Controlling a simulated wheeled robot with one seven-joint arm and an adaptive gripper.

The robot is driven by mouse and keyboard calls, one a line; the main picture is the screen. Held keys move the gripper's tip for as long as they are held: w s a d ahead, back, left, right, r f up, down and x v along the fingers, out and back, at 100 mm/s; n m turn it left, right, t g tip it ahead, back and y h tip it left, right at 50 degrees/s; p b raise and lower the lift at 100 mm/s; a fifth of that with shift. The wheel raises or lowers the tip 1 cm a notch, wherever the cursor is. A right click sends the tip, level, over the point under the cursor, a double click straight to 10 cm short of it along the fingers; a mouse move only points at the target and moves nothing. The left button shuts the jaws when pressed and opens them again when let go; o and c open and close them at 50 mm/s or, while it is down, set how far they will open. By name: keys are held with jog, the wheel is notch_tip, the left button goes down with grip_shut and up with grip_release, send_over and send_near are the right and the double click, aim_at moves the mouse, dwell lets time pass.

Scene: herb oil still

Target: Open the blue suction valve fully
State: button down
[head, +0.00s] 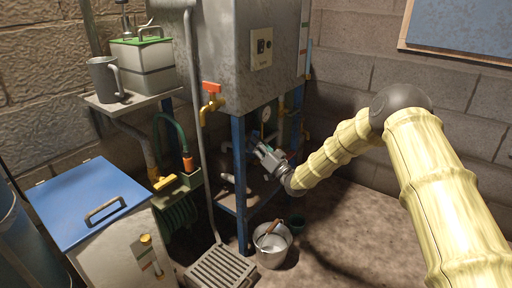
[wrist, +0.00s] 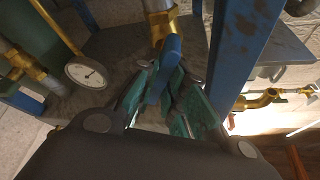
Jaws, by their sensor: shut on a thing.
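The blue valve handle (wrist: 171,62) shows in the wrist view on a brass valve body (wrist: 160,24) at the end of a grey pipe. My gripper (wrist: 172,95) has its teal-padded fingers on both sides of the blue handle and is shut on it. In the head view my gripper (head: 266,155) reaches between the blue legs under the grey tank. The handle itself is hidden there. I cannot tell how far the valve is turned.
A blue post (wrist: 243,50) stands close to the right of my fingers. A round gauge (wrist: 87,72) is on the left. In the head view, a red-handled brass tap (head: 211,98) is on the tank, and a metal bucket (head: 272,244) stands on the floor below my gripper.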

jog(key=n+g+y, duration=0.1)
jog(key=n, duration=0.1)
jog(key=n+g+y, duration=0.1)
jog(key=n, duration=0.2)
jog(key=n+y+b, duration=0.1)
jog(key=n, duration=0.2)
jog(key=shift+d+f+g, duration=0.1)
jog(key=shift+f+g, duration=0.05)
jog(key=shift+g, duration=0.25)
jog(key=shift+n, duration=0.4)
jog(key=c, duration=1.5)
grip_release()
jog(key=shift+w, duration=0.1)
jog(key=v, duration=1.2)
jog(key=shift+w+d, duration=0.1)
jog(key=shift+f, duration=0.1)
